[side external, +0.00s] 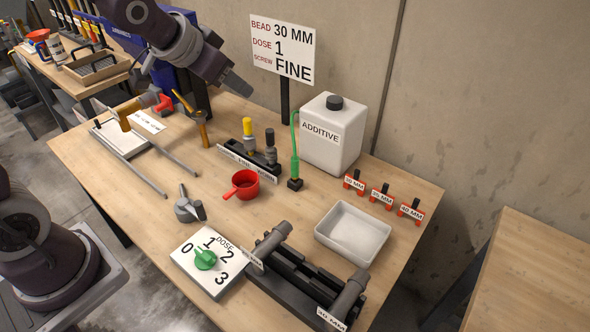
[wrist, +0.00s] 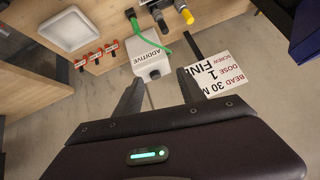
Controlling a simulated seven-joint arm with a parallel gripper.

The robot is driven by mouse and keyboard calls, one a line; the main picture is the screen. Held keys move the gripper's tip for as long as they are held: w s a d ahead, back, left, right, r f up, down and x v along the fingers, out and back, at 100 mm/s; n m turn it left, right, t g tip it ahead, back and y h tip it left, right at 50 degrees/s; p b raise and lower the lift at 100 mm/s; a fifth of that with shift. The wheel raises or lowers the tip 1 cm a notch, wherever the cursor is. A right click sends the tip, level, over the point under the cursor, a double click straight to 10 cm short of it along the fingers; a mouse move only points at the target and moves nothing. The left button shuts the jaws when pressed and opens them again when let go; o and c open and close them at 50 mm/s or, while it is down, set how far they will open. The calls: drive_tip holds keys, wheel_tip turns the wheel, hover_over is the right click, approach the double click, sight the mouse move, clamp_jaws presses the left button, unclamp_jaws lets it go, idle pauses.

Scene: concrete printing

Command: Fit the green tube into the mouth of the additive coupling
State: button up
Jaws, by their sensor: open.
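The green tube (side external: 295,167) stands upright in a small black holder (side external: 295,184) in front of the white additive jug (side external: 334,145); its thin upper part bends toward the jug. It also shows in the wrist view (wrist: 135,24). No part is labelled as the additive coupling; a brass fitting (side external: 204,133) standing left of the caps rack may be it, but I cannot tell. My gripper (side external: 236,85) is open and empty, high above the back of the table, left of the sign. Its two fingers (wrist: 158,90) are apart in the wrist view, with the jug beyond them.
A rack with yellow and black-topped pieces (side external: 247,160), a red cup (side external: 241,185), a white tray (side external: 353,233), red labelled clips (side external: 381,196) and a dose dial (side external: 207,258) occupy the table. Bare wood lies around the cup.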

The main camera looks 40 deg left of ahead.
drive_tip(key=w+a+f+m+t+h, duration=0.1)
drive_tip(key=w+f, duration=0.9)
drive_tip(key=w, duration=0.1)
drive_tip(key=m+t+h, duration=0.1)
drive_tip(key=t+h, duration=0.1)
hover_over(293, 163)
drive_tip(key=s+a, duration=0.1)
drive_tip(key=a, duration=0.2)
wheel_tip(293, 163, down, 12)
drive_tip(key=f, duration=0.2)
drive_tip(key=s+d+f+h, duration=0.1)
drive_tip(key=f, duration=0.1)
drive_tip(key=d+f+t+h, duration=0.1)
drive_tip(key=f, duration=0.2)
drive_tip(key=shift+s, duration=0.25)
drive_tip(key=shift+w+d+f, duration=0.1)
drive_tip(key=shift+d+f, duration=0.05)
drive_tip(key=shift+f, duration=0.1)
drive_tip(key=x, duration=0.6)
drive_tip(key=shift+w, duration=0.45)
drive_tip(key=shift+c, duration=0.5)
clamp_jaws()
